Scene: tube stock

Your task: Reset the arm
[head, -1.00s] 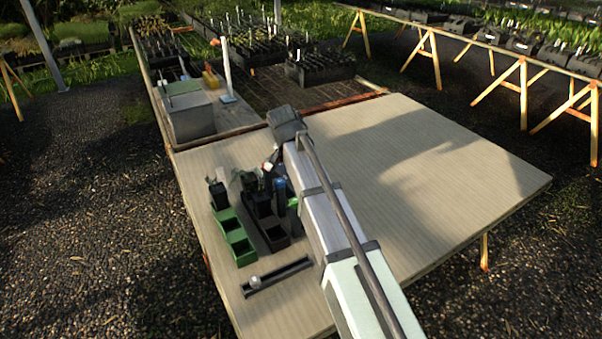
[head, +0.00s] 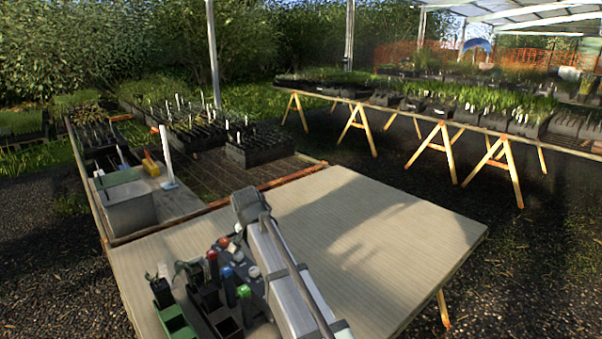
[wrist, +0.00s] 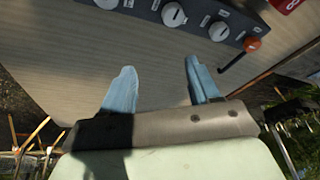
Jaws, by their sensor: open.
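My gripper (wrist: 158,84) is open in the wrist view, with two blue fingers wide apart and nothing between them. Bare tabletop shows beyond and between the fingers. A dark control panel (wrist: 198,18) with pale knobs and a red-knobbed lever (wrist: 251,45) lies past the fingertips, apart from them. In the head view my arm (head: 284,272) reaches over the wooden table (head: 375,245). I cannot make out the gripper's fingers there.
A grey box (head: 130,208) stands behind. The table's right side is clear.

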